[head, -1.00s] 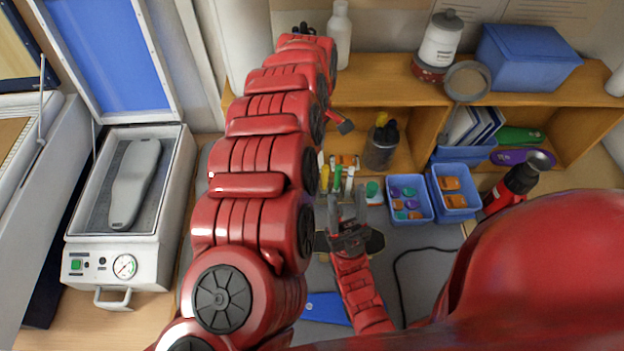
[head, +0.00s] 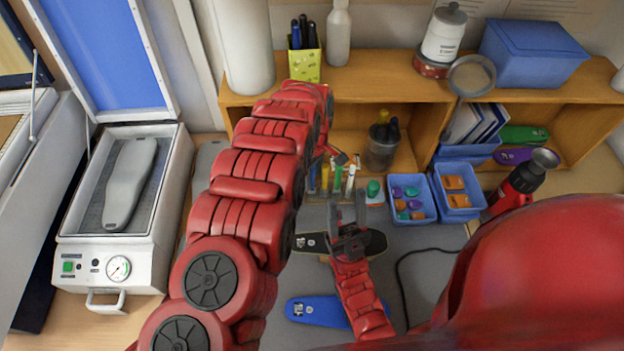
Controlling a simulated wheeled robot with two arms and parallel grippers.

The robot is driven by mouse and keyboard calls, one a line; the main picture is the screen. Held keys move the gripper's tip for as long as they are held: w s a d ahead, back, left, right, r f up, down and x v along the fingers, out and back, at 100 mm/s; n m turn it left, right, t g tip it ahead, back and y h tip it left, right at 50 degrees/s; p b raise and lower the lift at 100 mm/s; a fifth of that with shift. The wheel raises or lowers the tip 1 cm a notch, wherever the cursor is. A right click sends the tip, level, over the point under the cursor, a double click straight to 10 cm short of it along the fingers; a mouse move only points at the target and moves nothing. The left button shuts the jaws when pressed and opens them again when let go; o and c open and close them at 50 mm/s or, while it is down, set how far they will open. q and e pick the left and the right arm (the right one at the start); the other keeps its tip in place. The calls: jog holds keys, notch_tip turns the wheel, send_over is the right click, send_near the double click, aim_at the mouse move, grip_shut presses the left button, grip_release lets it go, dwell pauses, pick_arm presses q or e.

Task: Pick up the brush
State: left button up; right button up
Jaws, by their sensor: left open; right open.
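I cannot single out the brush for sure. A dark cup (head: 380,153) on the shelf holds upright handles with dark and yellow parts, which may include it. A row of slim upright tools (head: 338,178) with coloured parts stands in front of the shelf. My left gripper (head: 340,159) is mostly hidden behind its own red arm; its dark tip shows just above the slim tools, left of the cup. My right gripper (head: 347,210) is open and empty, its two fingers pointing away over the mat in front of the slim tools.
Blue bins (head: 411,214) with small coloured pieces stand right of the slim tools. A dark insole (head: 374,242) and a blue insole (head: 318,312) lie on the mat. A forming press (head: 105,260) stands open at left.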

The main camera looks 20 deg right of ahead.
pick_arm(q)
grip_shut()
dwell(0.4)
jog(key=shift+w+r+b, duration=0.1)
jog(key=shift+r+b, duration=0.5)
jog(key=shift+r, duration=0.2)
notch_tip(320, 180, up, 3)
jog(key=shift+d+f, duration=0.1)
notch_tip(320, 180, up, 6)
jog(key=p, duration=0.3)
jog(key=shift+d, duration=0.1)
notch_tip(320, 180, up, 8)
jog(key=b, duration=0.2)
jog(key=shift+f, duration=0.2)
